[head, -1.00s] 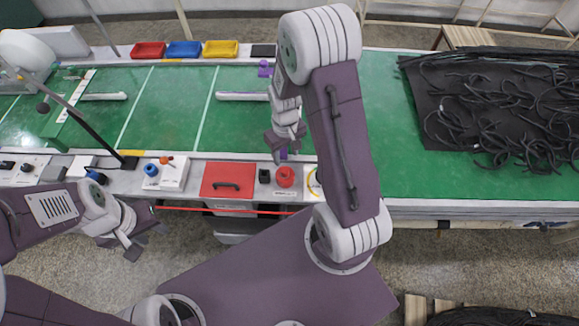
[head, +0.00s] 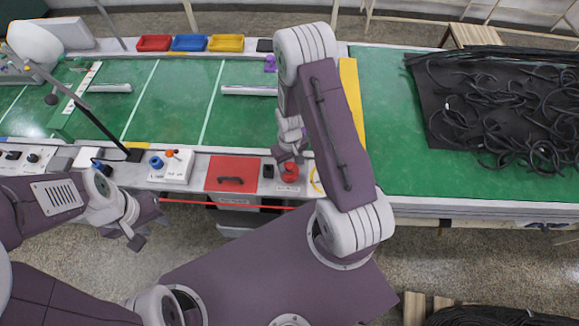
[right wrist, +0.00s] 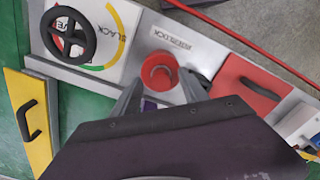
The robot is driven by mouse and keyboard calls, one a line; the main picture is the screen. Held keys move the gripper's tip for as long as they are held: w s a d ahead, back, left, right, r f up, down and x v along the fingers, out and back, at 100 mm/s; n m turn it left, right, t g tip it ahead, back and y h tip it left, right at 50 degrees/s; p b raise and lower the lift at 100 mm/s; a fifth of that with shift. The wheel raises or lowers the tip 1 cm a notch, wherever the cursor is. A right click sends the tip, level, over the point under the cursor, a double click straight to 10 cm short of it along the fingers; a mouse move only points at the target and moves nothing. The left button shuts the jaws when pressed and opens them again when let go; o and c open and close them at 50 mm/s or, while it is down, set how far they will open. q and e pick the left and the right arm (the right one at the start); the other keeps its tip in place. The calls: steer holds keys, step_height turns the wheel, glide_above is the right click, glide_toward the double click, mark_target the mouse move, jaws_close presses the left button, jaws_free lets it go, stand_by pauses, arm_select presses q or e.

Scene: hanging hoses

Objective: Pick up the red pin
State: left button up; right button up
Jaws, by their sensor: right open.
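The red pin (head: 289,169) stands upright on a light panel at the near edge of the green table in the head view. In the right wrist view it is a round red piece (right wrist: 159,70) with a hollow-looking top, on a plate with lettering. My right gripper (head: 290,156) is open above and just behind the pin in the head view. In the right wrist view its fingers (right wrist: 162,92) are spread either side of the pin's near side, with nothing held. My left gripper (head: 145,222) is open and empty off the table's front, at the left.
A red lid with a black handle (head: 231,175) lies left of the pin, with a small black piece (head: 268,171) between. A black handwheel (right wrist: 69,35) and a yellow panel (right wrist: 29,120) show in the right wrist view. Black hoses (head: 500,110) cover the right.

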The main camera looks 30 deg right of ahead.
mark_target(289, 165)
steer(key=shift+a, duration=0.1)
jaws_close()
steer(key=shift+r, duration=0.1)
step_height(289, 165, up, 5)
steer(key=p, duration=0.4)
steer(key=shift+p, duration=0.35)
steer(key=s+a+r+p, duration=0.5)
steer(key=s+r, duration=0.1)
steer(key=s, duration=0.4)
steer(key=shift+s+a, duration=0.2)
steer(key=shift+f, duration=0.1)
